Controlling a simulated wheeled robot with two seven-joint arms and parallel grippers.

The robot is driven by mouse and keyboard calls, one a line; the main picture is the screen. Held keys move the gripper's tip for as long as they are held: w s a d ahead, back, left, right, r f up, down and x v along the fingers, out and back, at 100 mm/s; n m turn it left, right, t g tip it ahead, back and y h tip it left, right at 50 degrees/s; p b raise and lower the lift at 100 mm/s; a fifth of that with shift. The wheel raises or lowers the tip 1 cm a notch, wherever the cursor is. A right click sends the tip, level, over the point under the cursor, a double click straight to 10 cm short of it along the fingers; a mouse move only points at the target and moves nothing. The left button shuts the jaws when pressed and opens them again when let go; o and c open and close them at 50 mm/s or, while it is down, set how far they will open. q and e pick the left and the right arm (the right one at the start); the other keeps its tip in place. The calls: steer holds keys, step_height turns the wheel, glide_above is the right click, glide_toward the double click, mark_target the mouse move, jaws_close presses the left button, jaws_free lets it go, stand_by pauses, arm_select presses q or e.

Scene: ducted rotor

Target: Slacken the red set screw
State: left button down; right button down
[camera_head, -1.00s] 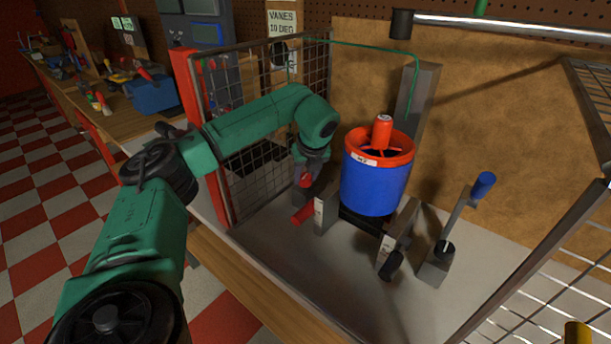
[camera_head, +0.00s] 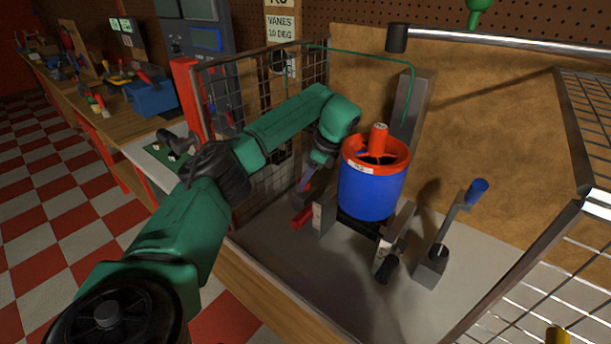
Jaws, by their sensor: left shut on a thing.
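The red set screw (camera_head: 301,217) sticks out to the left from a grey bracket (camera_head: 323,214), at the left foot of the ducted rotor. The rotor has a blue drum (camera_head: 370,190) with a red rim (camera_head: 399,148) and a red hub (camera_head: 379,139). My left gripper (camera_head: 304,199) points down at the red screw, shut, with its fingers at the screw's upper side. The fingertips are small and dark, so the exact grip is hard to see.
A black screw (camera_head: 388,268) sits on the front bracket (camera_head: 384,252). A crank with a blue handle (camera_head: 477,190) stands to the right. A mesh panel with a red post (camera_head: 190,95) rises behind my left arm. A grey post (camera_head: 412,105) stands behind the rotor.

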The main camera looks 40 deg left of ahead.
arm_select(q)
steer(key=n, duration=0.2)
steer(key=n+g+h+p, duration=0.1)
steer(key=n, duration=0.2)
steer(key=shift+w+a+r+g, duration=0.1)
steer(key=shift+w+g, duration=0.05)
steer(key=shift+g, duration=0.15)
arm_select(e)
steer(key=shift+r, duration=0.9)
arm_select(q)
steer(key=shift+c, duration=2.1)
jaws_free()
